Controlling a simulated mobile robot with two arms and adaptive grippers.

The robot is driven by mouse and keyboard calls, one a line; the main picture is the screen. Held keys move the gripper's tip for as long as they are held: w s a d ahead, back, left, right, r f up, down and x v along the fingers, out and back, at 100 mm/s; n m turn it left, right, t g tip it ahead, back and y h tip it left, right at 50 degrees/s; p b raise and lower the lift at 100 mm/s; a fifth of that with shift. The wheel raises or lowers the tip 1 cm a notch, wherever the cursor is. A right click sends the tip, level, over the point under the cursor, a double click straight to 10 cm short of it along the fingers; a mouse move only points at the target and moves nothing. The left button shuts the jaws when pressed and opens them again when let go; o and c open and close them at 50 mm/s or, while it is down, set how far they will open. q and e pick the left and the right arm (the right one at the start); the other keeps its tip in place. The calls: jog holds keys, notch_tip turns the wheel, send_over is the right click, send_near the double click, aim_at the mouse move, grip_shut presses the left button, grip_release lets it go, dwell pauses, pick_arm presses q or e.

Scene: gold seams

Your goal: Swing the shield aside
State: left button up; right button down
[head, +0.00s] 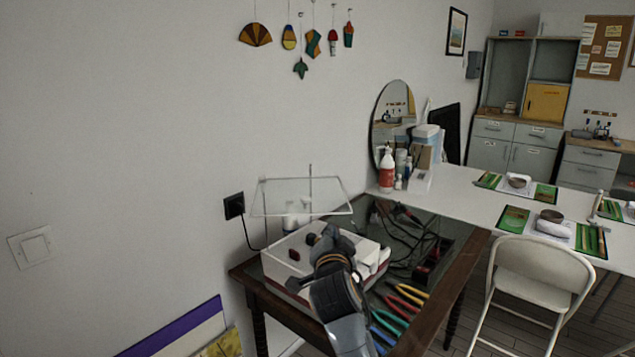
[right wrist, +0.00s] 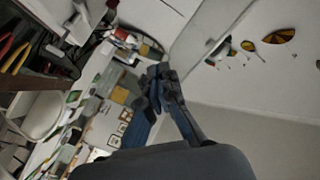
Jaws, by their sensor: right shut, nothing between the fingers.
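The shield (head: 300,211) is a clear flat panel with pale edges. In the head view it lies nearly level above a white box-shaped machine (head: 283,262), beside a thin upright rod. The machine stands on the dark table against the wall. My right gripper (head: 328,236) is shut and empty, over the machine and just below the shield's near edge in the picture. I cannot tell whether it touches the shield. Its closed fingers (right wrist: 160,78) also show in the right wrist view. My right arm hides part of the machine. My left gripper is not in view.
Pliers with coloured handles (head: 396,308) and black cables (head: 407,235) lie right of the machine on the dark table (head: 455,248). A white table (head: 450,190) with bottles and a mirror (head: 391,112) adjoins behind. A folding chair (head: 535,275) stands at right.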

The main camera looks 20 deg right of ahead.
aim_at(318, 210)
jog(key=s+d+r+m+t+y+p, duration=0.2)
jog(key=s+r+m+y+p, duration=0.15)
jog(key=r+m, duration=0.2)
jog(key=shift+n, duration=0.25)
jog(key=w+p, duration=0.1)
jog(key=w, duration=0.2)
jog(key=w+r+p, duration=0.1)
jog(key=w, duration=0.3)
jog(key=w+p, duration=0.1)
jog(key=w, duration=0.2)
jog(key=shift+w+d+r, duration=0.15)
jog(key=shift+d+r, duration=0.05)
jog(key=shift+d, duration=0.1)
jog(key=a, duration=0.2)
jog(key=s+a+f+p, duration=0.1)
jog(key=shift+a, duration=0.2)
jog(key=shift+s+a, duration=0.2)
jog(key=shift+a, duration=0.1)
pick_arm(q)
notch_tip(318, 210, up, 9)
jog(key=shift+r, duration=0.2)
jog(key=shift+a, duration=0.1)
pick_arm(e)
jog(key=shift+d+f, duration=0.1)
